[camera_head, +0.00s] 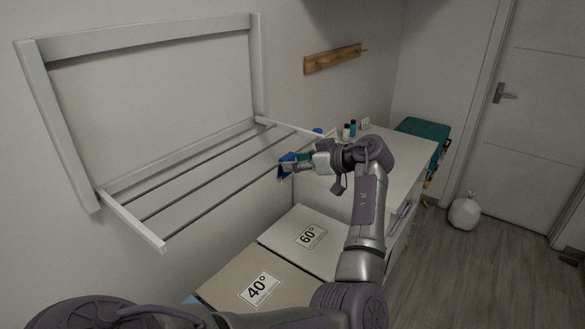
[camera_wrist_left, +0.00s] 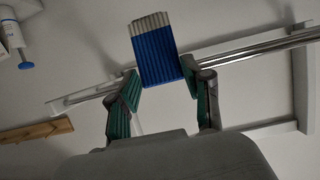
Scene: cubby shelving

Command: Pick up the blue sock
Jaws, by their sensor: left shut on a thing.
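The blue sock (camera_head: 285,167) is small and sits beside the front rods of the white wall drying rack in the head view. In the left wrist view the sock (camera_wrist_left: 157,56) is ribbed blue with a pale grey band at one end. My left gripper (camera_head: 296,162) is shut on the sock, with its green finger pads (camera_wrist_left: 160,88) on either side of it. A rack rod passes behind the sock in the wrist view; I cannot tell whether they touch. My right gripper is not in view.
The drying rack (camera_head: 131,215) juts from the left wall. Below stand bins marked 40° (camera_head: 232,283) and 60° (camera_head: 290,222). A white counter (camera_head: 408,152) holds small bottles (camera_head: 347,132). A wooden peg rail (camera_head: 332,59) is above. A white bag (camera_head: 465,211) lies on open floor at right.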

